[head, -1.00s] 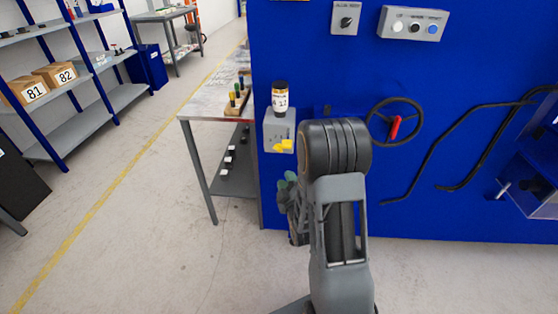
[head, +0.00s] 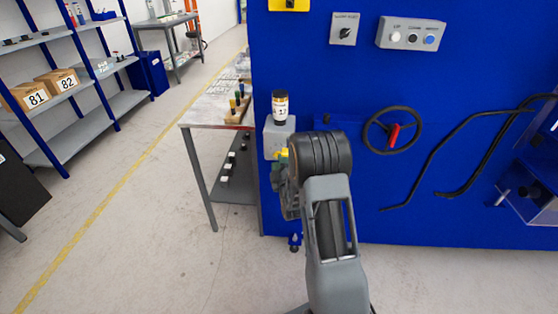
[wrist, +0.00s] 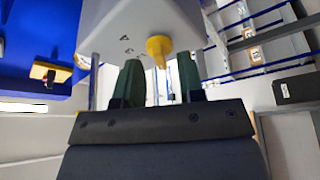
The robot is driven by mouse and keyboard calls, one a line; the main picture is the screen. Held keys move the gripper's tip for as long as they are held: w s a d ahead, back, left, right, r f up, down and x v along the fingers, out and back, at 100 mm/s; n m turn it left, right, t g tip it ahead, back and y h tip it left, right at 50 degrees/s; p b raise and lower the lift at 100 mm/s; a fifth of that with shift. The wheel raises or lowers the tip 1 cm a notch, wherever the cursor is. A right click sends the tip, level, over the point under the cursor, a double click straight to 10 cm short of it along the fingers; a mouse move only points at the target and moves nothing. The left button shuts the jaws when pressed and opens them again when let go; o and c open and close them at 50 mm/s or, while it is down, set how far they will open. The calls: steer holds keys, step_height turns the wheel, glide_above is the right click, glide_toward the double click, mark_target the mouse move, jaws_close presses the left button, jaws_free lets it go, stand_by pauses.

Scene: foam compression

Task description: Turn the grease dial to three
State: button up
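The grease dial is a yellow knob on a grey box (head: 280,138) fixed to the blue panel, with a dark-capped jar (head: 280,107) on top. In the wrist view the yellow knob (wrist: 158,46) sticks out of the underside of the pale box (wrist: 135,28). Small dark marks lie beside it, too unclear to read surely. My gripper (wrist: 160,82) is open, its two dark green fingers apart, with the knob's end just beyond and between them in the picture. Contact cannot be told. In the head view my arm partly hides the knob and gripper.
The blue panel also carries a rotary switch (head: 344,29), a button box (head: 411,34), a handwheel (head: 392,130) with a red handle and black hoses. A table (head: 207,112) with small bottles stands left of the panel.

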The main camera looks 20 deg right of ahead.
steer(key=shift+w+d+r, duration=0.1)
steer(key=shift+w, duration=0.55)
steer(key=shift+r, duration=0.1)
jaws_close()
